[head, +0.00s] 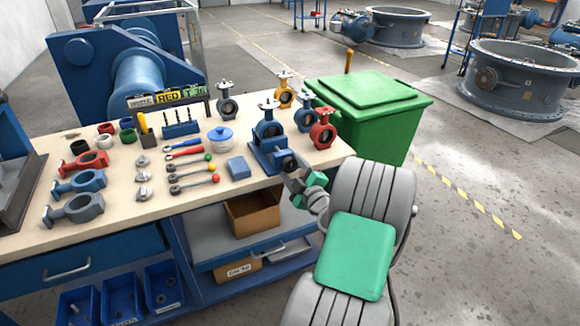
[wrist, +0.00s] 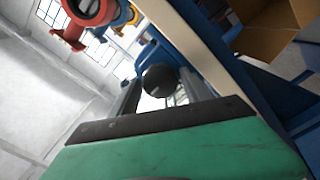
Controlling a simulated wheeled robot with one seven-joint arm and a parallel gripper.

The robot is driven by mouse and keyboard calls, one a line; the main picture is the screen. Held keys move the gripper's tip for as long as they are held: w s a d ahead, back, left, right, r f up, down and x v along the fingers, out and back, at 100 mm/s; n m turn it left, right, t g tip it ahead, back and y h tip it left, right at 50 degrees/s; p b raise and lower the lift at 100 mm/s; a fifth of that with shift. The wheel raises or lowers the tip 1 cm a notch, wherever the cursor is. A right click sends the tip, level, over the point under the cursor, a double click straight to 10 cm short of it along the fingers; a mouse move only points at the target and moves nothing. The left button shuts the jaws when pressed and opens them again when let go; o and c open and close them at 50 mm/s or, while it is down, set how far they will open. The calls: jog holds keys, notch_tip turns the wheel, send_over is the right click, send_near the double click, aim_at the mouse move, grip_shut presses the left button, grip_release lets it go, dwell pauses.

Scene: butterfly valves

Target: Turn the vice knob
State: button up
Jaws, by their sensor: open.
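The blue vice (head: 262,158) stands at the right front edge of the workbench with a blue butterfly valve (head: 268,130) upright in it. Its dark round knob (wrist: 159,79) faces the camera in the wrist view. In the head view the knob is small and partly hidden by my gripper (head: 294,173). My gripper is open in front of the knob. In the wrist view its two grey fingers (wrist: 163,92) stand left and right of the knob. I cannot tell whether either finger touches it.
The workbench (head: 118,215) holds a blue block (head: 238,168), colored-ball levers and valve bodies. A red valve (head: 322,130) stands just right of the vice. A green bin (head: 375,105) is behind the bench's right end. An open cardboard box (head: 252,212) sits on the shelf below.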

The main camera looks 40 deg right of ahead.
jog(key=shift+w+d, duration=0.15)
jog(key=shift+w, duration=0.4)
jog(key=c, duration=1.1)
jog(key=shift+o, duration=0.2)
jog(key=shift+f+m+b, duration=0.1)
jog(key=shift+m+b, duration=0.2)
jog(key=shift+b, duration=0.1)
